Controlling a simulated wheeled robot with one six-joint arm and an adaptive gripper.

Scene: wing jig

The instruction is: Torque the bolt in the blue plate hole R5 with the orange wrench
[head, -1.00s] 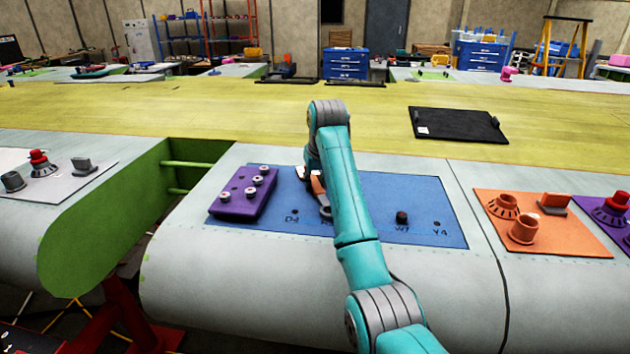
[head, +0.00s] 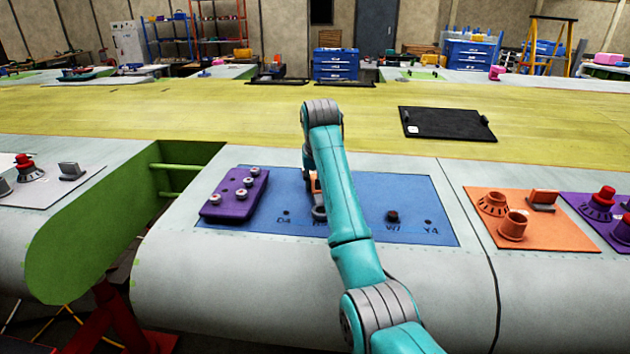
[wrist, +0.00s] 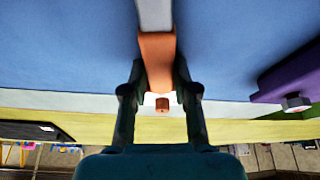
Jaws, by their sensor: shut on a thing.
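My gripper (wrist: 156,78) is shut on the orange handle of the wrench (wrist: 157,55), whose grey shaft runs up out of the wrist view. In the head view the wrench's grey ring end (head: 319,213) lies low over the blue plate (head: 425,190), near a partly covered label between D4 and W7. My arm hides most of the wrench and gripper there. Hole R5 and any bolt in it cannot be made out, and whether the ring sits around a bolt cannot be told. A dark bolt (head: 392,216) stands at the hole marked W7.
A purple block (head: 222,208) with several bolts sits on the plate's left end. It also shows in the wrist view (wrist: 292,75). An orange panel (head: 480,225) with fittings lies to the right. A black clipboard (head: 450,122) lies on the yellow surface behind.

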